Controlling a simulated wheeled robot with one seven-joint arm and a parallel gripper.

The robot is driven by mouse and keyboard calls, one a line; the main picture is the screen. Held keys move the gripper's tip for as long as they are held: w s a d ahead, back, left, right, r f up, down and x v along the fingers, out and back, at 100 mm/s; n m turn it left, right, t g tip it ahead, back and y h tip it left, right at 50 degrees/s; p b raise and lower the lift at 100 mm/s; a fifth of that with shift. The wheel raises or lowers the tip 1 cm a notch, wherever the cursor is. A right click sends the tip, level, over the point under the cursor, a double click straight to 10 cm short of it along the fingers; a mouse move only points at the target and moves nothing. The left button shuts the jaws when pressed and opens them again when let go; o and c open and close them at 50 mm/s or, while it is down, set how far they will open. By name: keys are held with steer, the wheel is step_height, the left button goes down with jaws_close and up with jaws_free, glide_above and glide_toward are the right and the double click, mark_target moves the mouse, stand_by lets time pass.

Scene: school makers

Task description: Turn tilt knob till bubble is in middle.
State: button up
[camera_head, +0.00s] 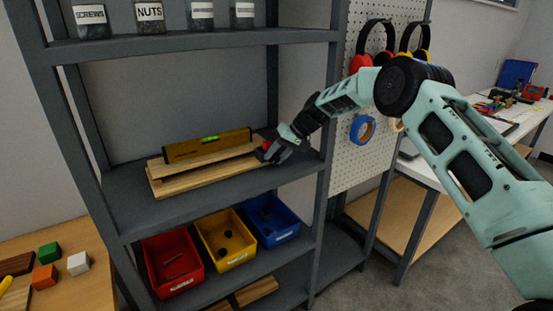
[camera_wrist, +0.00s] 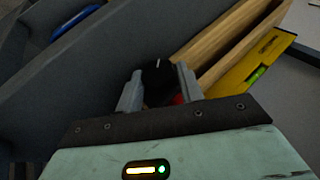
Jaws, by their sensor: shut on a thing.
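A yellow spirit level (camera_head: 185,150) stands on a tilted wooden board (camera_head: 205,160) on the middle shelf. Its green vial (camera_head: 209,138) also shows in the wrist view (camera_wrist: 255,76). The bubble is too small to place in either view. A black tilt knob (camera_wrist: 157,78) with a white mark sits at the boards' right end, with a bit of red beside it. My gripper (camera_wrist: 158,86) is shut on the knob, one finger on each side. In the head view my gripper (camera_head: 271,151) reaches in from the right and hides most of the knob.
The grey shelf's right post (camera_head: 325,130) stands close to my arm. Jars (camera_head: 150,15) stand above; red (camera_head: 172,262), yellow (camera_head: 225,235) and blue (camera_head: 270,220) bins stand below. A pegboard (camera_head: 355,160) is to the right. The shelf front is clear.

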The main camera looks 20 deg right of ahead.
stand_by(0.4)
steer(key=o, duration=1)
steer(key=shift+d, duration=0.1)
